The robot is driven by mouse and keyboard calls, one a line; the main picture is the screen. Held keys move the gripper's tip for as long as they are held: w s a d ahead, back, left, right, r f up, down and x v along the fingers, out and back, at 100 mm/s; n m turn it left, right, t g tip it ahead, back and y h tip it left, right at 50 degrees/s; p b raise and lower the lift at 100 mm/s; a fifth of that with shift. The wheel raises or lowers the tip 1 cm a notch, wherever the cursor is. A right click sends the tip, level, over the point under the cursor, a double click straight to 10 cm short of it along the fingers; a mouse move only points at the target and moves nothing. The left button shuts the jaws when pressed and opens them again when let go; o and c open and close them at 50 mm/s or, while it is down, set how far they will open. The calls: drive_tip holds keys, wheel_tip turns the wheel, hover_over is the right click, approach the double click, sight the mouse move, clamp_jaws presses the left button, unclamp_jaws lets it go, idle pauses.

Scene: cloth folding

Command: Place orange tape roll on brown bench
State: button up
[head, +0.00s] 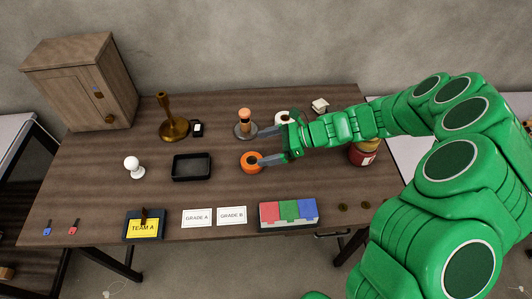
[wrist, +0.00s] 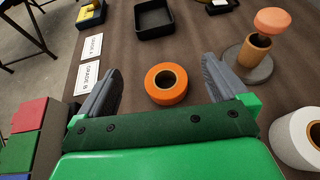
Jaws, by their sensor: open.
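The orange tape roll (head: 251,162) lies flat on the brown bench (head: 110,185), near its middle. In the wrist view the roll (wrist: 151,83) sits between and slightly beyond the two grey fingers of my gripper (wrist: 160,85), with a gap on each side. In the head view my gripper (head: 262,146) reaches in from the right with its fingers spread, low near the roll. It is open and holds nothing. Whether a fingertip touches the roll cannot be told from the head view.
A round stand with a wooden peg (head: 245,130) is close behind the roll, with a white roll (head: 283,118) beside it. A black tray (head: 192,167) lies to the left. Label cards (head: 197,218) and a colored box (head: 288,214) are at the front. A red jar (head: 363,152) stands right.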

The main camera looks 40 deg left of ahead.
drive_tip(key=shift+r, duration=0.9)
drive_tip(key=shift+r, duration=0.1)
